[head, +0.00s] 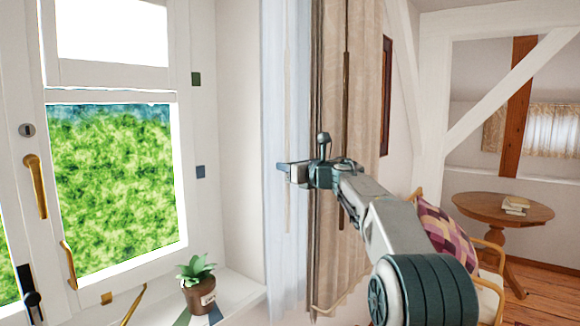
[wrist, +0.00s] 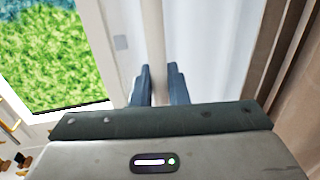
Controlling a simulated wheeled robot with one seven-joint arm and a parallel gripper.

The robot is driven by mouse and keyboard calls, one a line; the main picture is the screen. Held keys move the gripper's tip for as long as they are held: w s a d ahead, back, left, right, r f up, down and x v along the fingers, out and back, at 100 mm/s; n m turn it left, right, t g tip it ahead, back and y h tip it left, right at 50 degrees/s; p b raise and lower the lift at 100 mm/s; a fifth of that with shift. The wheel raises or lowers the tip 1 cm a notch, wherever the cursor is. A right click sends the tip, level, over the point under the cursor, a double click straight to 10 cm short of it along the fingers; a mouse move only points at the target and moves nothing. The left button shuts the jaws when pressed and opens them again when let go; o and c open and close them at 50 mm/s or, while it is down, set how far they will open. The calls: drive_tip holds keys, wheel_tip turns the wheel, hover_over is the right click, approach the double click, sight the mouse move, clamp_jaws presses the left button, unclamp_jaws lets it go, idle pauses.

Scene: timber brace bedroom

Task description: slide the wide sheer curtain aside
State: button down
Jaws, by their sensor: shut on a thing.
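The sheer curtain (head: 274,120) hangs as a narrow, pale bluish-white strip to the right of the window, against the beige drape (head: 363,90). In the wrist view the sheer (wrist: 212,45) fills the area right of the fingers. My gripper (head: 284,170) is at the front of the sheer, about halfway up in the head view. In the wrist view its two dark blue fingers (wrist: 160,88) are close on either side of a pale upright strip (wrist: 155,30) at the curtain's edge. The exact grip contact is hidden by the fingers.
The window (head: 115,190) with brass handles is left of the curtain and uncovered. A potted plant (head: 197,285) stands on the sill below. A patterned cushion (head: 445,235) on a chair and a round wooden table (head: 500,210) stand to the right, beyond my arm.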

drive_tip(key=shift+a+r, duration=0.1)
drive_tip(key=shift+r, duration=0.1)
drive_tip(key=c, duration=1.8)
unclamp_jaws()
drive_tip(key=o, duration=0.3)
drive_tip(key=shift+a, duration=0.2)
drive_tip(key=b+v, duration=0.5)
drive_tip(key=v, duration=0.9)
drive_tip(key=shift+d, duration=0.15)
